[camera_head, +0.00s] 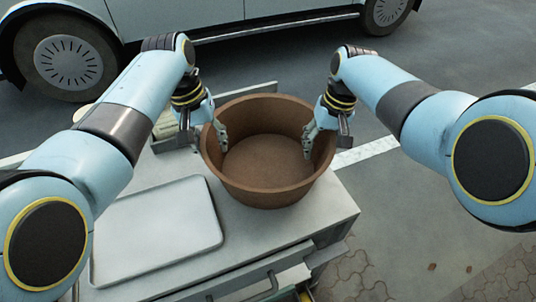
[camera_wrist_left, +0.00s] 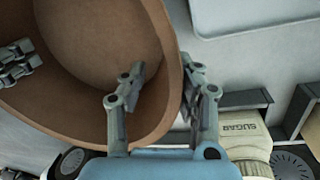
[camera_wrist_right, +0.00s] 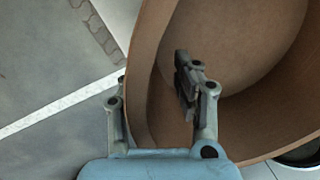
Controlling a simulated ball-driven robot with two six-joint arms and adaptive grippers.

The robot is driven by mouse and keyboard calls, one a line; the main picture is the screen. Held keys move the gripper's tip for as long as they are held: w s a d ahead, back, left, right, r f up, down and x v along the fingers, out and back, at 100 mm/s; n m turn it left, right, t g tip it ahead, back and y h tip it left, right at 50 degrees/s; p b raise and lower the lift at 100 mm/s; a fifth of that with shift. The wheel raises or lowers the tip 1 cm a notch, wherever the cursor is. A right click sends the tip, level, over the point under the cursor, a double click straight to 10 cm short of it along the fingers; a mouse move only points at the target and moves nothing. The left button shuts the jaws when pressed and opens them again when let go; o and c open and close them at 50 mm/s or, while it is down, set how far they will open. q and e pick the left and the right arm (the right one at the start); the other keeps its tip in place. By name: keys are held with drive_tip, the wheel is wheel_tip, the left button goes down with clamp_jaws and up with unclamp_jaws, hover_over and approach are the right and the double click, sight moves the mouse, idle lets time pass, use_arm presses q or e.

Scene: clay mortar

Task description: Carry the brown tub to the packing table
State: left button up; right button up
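The brown tub (camera_head: 268,150) is round, wide and open-topped, and looks empty. It stands upright on a pale grey work surface (camera_head: 285,228), near its right end. My left gripper (camera_head: 208,130) straddles the tub's left wall, one finger inside and one outside; in the left wrist view (camera_wrist_left: 165,85) a gap shows between the inner finger and the rim. My right gripper (camera_head: 322,138) straddles the right wall the same way; in the right wrist view (camera_wrist_right: 155,95) its fingers also stand apart from the wall. I cannot tell which surface is the packing table.
A pale flat tray (camera_head: 157,232) lies left of the tub. A container lettered SUGAR (camera_wrist_left: 243,135) and grey bins (camera_wrist_left: 245,98) are close outside the left gripper. A light blue vehicle (camera_head: 200,22) stands behind. Open paving (camera_head: 420,240) lies to the right.

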use_arm(q)
drive_tip(key=shift+d+f, duration=0.1)
drive_tip(key=shift+f, duration=0.6)
use_arm(e)
drive_tip(key=shift+a+f, duration=0.1)
drive_tip(key=shift+f, duration=0.6)
use_arm(q)
clamp_jaws()
use_arm(e)
clamp_jaws()
